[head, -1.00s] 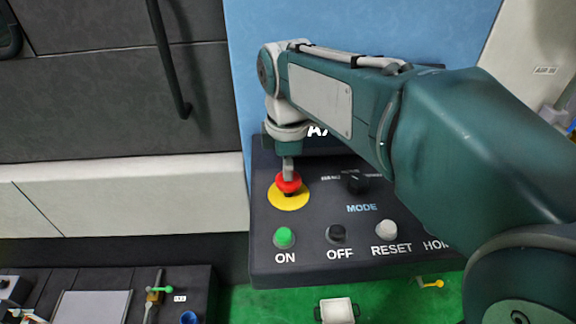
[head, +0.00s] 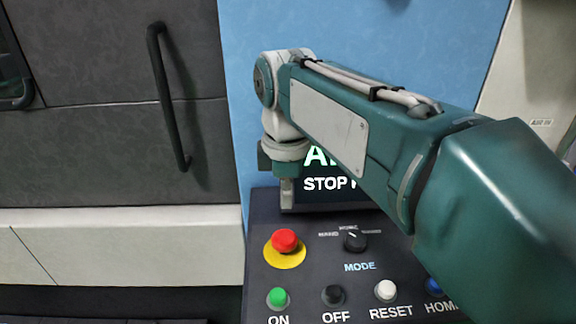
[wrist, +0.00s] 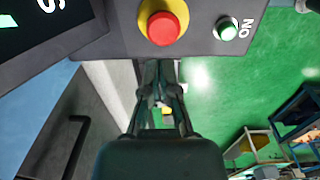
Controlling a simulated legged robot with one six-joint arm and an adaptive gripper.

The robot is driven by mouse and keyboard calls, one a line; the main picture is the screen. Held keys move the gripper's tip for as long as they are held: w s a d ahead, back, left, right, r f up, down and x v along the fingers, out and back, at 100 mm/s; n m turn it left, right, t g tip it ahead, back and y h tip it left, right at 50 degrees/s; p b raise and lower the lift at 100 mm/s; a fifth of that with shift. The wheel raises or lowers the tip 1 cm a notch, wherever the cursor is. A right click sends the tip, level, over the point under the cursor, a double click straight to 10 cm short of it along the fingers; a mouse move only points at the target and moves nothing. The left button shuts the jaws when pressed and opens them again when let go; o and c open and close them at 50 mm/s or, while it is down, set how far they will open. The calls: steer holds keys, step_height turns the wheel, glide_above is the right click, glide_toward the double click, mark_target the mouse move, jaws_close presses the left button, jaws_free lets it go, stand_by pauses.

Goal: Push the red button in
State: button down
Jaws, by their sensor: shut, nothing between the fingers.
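The red button (head: 285,241) is a mushroom head on a yellow disc at the left of the dark control panel (head: 330,275). It also shows at the top of the wrist view (wrist: 163,27). My gripper (head: 287,203) is shut and empty. In the head view its tip appears above the button in the picture, with a visible gap between them. In the wrist view the fingers (wrist: 161,68) point toward the button and end short of its red cap. Whether the button is pressed in cannot be told.
The panel also carries a green ON button (head: 278,298), a black OFF button (head: 335,295), a white RESET button (head: 386,291), a blue button (head: 434,287) and a MODE knob (head: 355,240). A screen (head: 322,182) stands behind my arm. A black handle (head: 168,95) is at the left.

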steer(key=r, duration=0.6)
steer(key=shift+a, duration=0.2)
